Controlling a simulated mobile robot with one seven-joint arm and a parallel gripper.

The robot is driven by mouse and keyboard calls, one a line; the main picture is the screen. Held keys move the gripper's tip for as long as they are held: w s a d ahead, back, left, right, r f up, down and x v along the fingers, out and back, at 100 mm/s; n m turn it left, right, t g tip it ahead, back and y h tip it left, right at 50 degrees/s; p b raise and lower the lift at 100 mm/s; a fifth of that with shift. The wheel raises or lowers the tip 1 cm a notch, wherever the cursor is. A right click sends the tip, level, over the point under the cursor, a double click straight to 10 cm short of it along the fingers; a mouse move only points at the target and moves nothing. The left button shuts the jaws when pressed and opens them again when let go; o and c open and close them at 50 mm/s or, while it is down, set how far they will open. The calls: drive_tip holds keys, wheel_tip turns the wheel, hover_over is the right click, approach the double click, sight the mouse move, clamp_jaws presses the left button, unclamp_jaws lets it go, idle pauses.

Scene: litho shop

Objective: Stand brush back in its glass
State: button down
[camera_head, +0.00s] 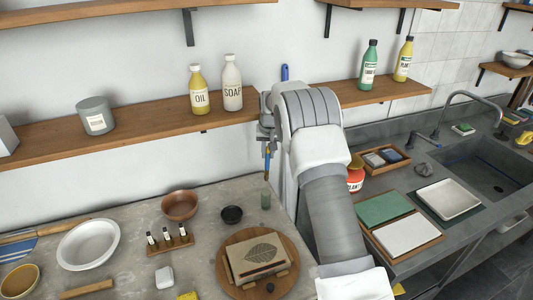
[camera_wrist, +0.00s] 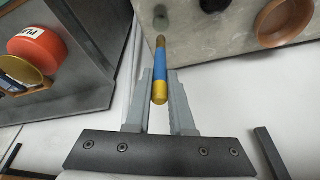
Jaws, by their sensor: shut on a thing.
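The brush (camera_head: 267,163) has a blue and yellow handle and hangs about upright below my gripper (camera_head: 267,143), above the counter. In the wrist view the brush (camera_wrist: 159,66) lies between the two grey fingers of my gripper (camera_wrist: 160,80), which is shut on it. The small greenish glass (camera_head: 265,199) stands on the grey counter below the brush, near the counter's right back edge. The brush's lower end appears above the glass and apart from it in the head view. In the wrist view the far end is dark and its relation to the glass is hard to tell.
A small black bowl (camera_head: 232,214) and a brown bowl (camera_head: 180,205) stand left of the glass. A round wooden board (camera_head: 232,286) with a leaf-marked block lies in front. A wooden shelf (camera_head: 150,126) with bottles runs behind. A red jar (camera_wrist: 38,48) is across the gap.

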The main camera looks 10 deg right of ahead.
sight(267, 177)
drive_tip(key=x, duration=0.2)
drive_tip(key=shift+w+d+f+b, duration=0.15)
drive_tip(key=shift+w+f+b, duration=0.05)
drive_tip(key=shift+f+b, duration=0.1)
drive_tip(key=shift+s+f+b, duration=0.25)
drive_tip(key=shift+f+b, duration=0.05)
drive_tip(key=shift+f, duration=0.2)
drive_tip(key=shift+a+f+b, duration=0.2)
drive_tip(key=shift+f+b, duration=2.55)
drive_tip(key=shift+f, duration=1.25)
drive_tip(key=c, duration=0.7)
unclamp_jaws()
drive_tip(key=shift+r, duration=0.15)
drive_tip(key=b+v, duration=0.2)
drive_tip(key=v, duration=1.5)
drive_tip(key=shift+d+r, duration=0.1)
